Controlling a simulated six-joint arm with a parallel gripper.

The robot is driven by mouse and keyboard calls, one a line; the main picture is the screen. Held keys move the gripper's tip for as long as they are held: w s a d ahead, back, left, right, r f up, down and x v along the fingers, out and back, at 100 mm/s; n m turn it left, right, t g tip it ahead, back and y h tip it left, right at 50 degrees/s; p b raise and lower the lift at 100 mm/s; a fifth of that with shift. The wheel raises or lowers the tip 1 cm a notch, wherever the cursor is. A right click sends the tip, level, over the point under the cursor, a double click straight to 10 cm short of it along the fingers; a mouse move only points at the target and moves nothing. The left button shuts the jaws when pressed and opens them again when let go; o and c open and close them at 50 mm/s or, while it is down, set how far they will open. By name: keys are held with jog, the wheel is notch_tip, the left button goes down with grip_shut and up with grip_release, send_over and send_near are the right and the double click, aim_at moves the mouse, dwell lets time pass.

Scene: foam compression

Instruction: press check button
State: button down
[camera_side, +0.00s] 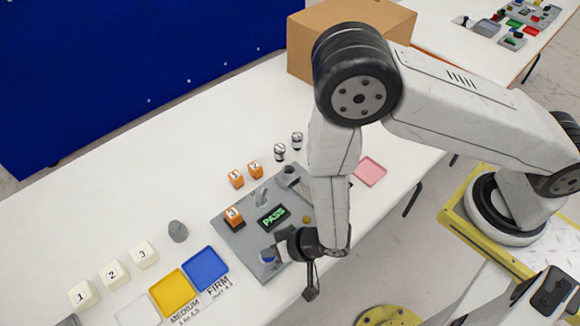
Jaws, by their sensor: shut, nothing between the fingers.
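A grey test device (238,240) lies on the white table, with a small screen (273,216) reading PASS in green. An orange block marked 3 (233,216) sits on its left part. A small yellow round part (307,219) shows near its right edge, close beside my arm. A blue part (268,255) shows at its front edge. Which part is the check button, I cannot tell for sure. My gripper (277,253) is shut and empty, low at the device's front edge beside the blue part. My wrist partly hides it, so contact cannot be told.
Orange blocks (236,178) and metal cylinders (280,152) stand behind the device. Yellow (172,291) and blue (205,265) trays, a grey lump (178,231) and numbered white blocks (142,253) are left. A pink pad (370,171) lies right; a cardboard box (302,52) stands behind.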

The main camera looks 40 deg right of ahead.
jog(key=shift+r, duration=0.65)
jog(key=shift+r, duration=2.5)
